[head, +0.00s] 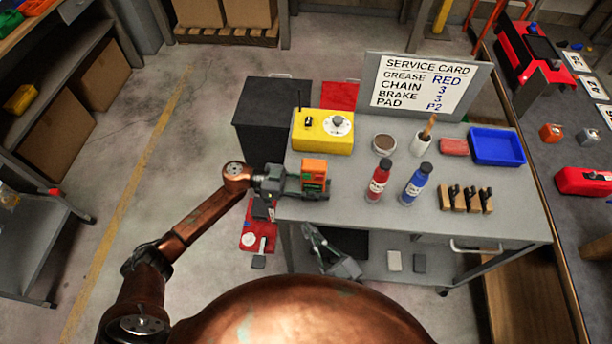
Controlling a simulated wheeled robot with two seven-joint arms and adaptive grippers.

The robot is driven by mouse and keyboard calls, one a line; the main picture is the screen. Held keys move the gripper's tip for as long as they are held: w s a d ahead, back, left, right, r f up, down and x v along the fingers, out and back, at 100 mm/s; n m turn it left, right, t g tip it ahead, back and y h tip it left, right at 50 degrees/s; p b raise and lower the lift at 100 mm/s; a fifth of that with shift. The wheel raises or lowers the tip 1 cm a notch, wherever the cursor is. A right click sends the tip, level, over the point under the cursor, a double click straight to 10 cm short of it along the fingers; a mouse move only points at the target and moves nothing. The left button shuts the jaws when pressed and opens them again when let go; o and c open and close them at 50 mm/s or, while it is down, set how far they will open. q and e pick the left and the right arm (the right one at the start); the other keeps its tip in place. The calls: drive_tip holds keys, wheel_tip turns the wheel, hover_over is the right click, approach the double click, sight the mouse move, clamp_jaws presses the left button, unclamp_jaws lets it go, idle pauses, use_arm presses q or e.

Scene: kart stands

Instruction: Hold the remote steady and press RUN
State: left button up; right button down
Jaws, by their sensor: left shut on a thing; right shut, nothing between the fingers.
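The remote (314,168) is a small orange box with a dark face and green marks, above the left end of the grey cart top. My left gripper (312,187) is shut on it and holds it upright. The lettering on its buttons is too small to read, so I cannot tell which one is RUN. My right gripper (312,234) is shut and empty, lower down at the cart's front edge, apart from the remote.
A yellow box with a dial (323,132) stands behind the remote. Red (377,183) and blue (415,185) bottles stand to the right, with a wooden block of dark pieces (466,199) beyond. A service card (424,86) stands at the back, a blue tray (497,147) at right.

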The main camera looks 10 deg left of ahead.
sight(307, 176)
wheel_tip(307, 176, up, 8)
drive_tip(key=s+a+n+t+y, duration=0.1)
drive_tip(key=n, duration=0.2)
drive_tip(key=shift+a, duration=0.2)
drive_tip(key=shift+r, duration=0.1)
drive_tip(key=w, duration=0.8)
drive_tip(key=shift+w, duration=0.35)
drive_tip(key=shift+w, duration=0.1)
idle(0.9)
drive_tip(key=shift+w, duration=0.3)
